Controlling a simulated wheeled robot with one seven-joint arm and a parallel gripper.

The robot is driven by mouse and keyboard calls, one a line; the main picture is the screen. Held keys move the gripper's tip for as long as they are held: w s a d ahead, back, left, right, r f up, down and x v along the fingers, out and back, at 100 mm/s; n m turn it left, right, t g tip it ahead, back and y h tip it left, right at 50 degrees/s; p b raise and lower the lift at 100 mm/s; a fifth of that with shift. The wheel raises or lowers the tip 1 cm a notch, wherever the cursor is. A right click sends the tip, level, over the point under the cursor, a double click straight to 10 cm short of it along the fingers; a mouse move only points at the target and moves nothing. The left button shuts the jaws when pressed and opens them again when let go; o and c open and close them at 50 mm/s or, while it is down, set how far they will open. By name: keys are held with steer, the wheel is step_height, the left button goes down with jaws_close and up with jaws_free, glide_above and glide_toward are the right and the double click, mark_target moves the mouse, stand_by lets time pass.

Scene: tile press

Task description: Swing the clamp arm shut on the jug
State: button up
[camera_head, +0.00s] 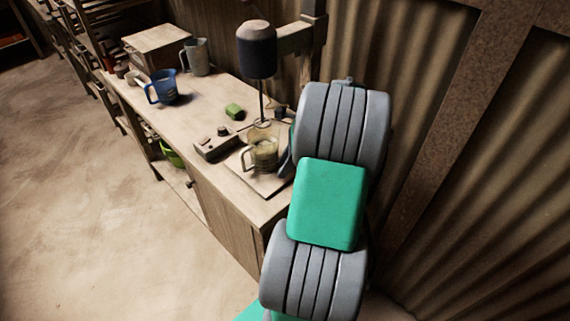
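A clear jug (264,153) with a handle on its left stands upright on a pale base board (270,185) near the bench's front right corner. The mixer's dark motor head (257,50) hangs above it, its thin shaft reaching down to the jug. I cannot make out the clamp arm clearly; small dark parts show just behind the jug, partly hidden by my arm. My arm's grey and teal links fill the right of the view. A narrow grey-blue edge right of the jug may belong to my wrist or gripper; no fingertips show, so its opening is hidden.
A control box (216,143) sits left of the jug, with a green block (235,111) behind it. A blue jug (161,87), a grey jug (196,57) and a wooden box (155,44) stand farther left. A corrugated wall backs the bench. Open floor lies left.

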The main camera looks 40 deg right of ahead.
jaws_close()
stand_by(1.1)
